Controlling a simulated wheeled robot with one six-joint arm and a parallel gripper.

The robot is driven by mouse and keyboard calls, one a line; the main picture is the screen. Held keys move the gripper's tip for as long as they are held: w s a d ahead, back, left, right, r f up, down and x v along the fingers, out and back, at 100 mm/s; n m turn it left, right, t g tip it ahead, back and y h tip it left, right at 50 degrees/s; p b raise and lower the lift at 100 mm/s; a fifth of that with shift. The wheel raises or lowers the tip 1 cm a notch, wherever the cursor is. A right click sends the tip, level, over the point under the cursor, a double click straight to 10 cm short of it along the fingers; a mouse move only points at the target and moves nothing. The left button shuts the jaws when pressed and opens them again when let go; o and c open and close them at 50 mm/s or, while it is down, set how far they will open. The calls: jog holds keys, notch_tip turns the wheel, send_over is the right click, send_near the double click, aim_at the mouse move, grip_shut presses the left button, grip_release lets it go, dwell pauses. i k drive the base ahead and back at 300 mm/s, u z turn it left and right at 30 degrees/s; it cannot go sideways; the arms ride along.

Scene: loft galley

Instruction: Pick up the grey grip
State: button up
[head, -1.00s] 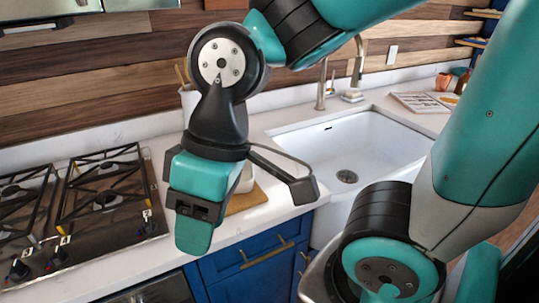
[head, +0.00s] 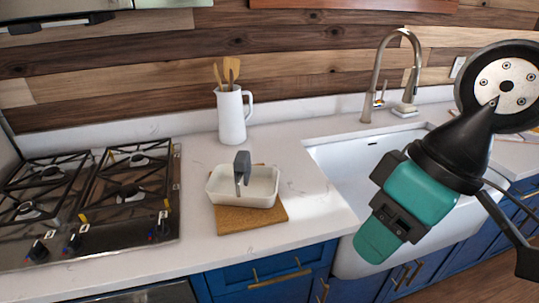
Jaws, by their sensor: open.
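The grey grip (head: 243,166) stands up out of a white rectangular dish (head: 224,199), near its middle. What it joins to lower down is too small to tell. The dish sits on a brown board (head: 252,222) on the white counter. My gripper (head: 375,240) is at the right, in front of the sink, well apart from the grip and dish. Its teal end points down and to the left, and nothing shows held in it. The gap between its fingers is not visible from here.
A gas stove (head: 95,215) fills the counter's left. A white jug (head: 231,117) with wooden utensils stands behind the dish. A white sink (head: 350,180) with a tall tap (head: 379,75) lies to the right. Bare counter surrounds the board.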

aim_at(241, 163)
jog(key=z, duration=0.05)
jog(key=i, duration=0.85)
jog(key=u, duration=0.4)
